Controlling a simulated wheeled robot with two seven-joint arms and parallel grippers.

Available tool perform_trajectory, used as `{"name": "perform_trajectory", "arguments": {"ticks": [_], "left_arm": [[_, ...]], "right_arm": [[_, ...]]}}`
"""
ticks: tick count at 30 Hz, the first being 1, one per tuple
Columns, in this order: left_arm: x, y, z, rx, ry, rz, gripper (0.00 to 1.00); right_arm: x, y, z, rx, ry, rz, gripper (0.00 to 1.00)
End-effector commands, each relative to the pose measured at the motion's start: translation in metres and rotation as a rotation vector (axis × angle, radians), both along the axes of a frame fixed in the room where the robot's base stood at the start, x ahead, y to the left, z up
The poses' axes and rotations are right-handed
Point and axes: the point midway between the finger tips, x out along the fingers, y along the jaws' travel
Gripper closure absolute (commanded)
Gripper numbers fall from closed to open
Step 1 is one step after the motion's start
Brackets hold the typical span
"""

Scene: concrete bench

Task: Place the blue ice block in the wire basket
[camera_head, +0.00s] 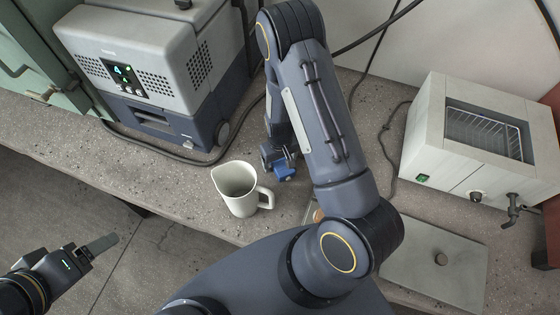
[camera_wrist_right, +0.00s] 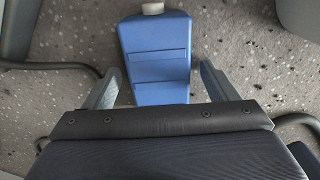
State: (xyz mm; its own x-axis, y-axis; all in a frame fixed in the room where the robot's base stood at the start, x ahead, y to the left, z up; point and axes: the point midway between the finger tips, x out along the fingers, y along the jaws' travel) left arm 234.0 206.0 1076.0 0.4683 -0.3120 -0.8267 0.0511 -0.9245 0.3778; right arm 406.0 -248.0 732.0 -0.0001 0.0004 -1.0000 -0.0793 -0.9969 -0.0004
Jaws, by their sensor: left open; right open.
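The blue ice block (camera_head: 286,173) lies on the concrete bench, partly hidden by my right gripper (camera_head: 278,160). In the right wrist view the block (camera_wrist_right: 155,60) is flat with a white cap at its far end. Its near end is between the two open fingers of my right gripper (camera_wrist_right: 161,75), with a visible gap on each side. The wire basket (camera_head: 482,134) shows inside the opening of the pale box-shaped bath at the right. My left gripper (camera_head: 103,244) is open and empty, off the bench's front edge at the lower left.
A white jug (camera_head: 238,188) stands left of the block, close to my right gripper. A grey and blue machine (camera_head: 150,70) stands at the back left. The pale bath (camera_head: 425,150) has a tap and knob in front. A flat metal lid (camera_head: 435,272) lies at the lower right. Cables cross the bench.

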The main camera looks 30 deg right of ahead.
Motion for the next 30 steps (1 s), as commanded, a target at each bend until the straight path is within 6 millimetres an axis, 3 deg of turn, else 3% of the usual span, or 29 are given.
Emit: {"name": "perform_trajectory", "arguments": {"ticks": [5, 18, 26, 30], "left_arm": [[0.000, 0.000, 0.000, 0.000, 0.000, 0.000, 0.27], [0.000, 0.000, 0.000, 0.000, 0.000, 0.000, 0.27], [0.000, 0.000, -0.001, 0.000, 0.000, 0.000, 0.27], [0.000, 0.000, -0.003, 0.000, 0.000, 0.000, 0.27]], "right_arm": [[0.000, 0.000, 0.000, 0.000, 0.000, 0.000, 0.21], [0.000, 0.000, 0.001, 0.000, 0.000, 0.001, 0.79], [0.001, 0.000, 0.006, 0.000, -0.002, 0.001, 0.79], [0.002, 0.000, 0.027, -0.001, -0.007, 0.003, 0.79]]}}
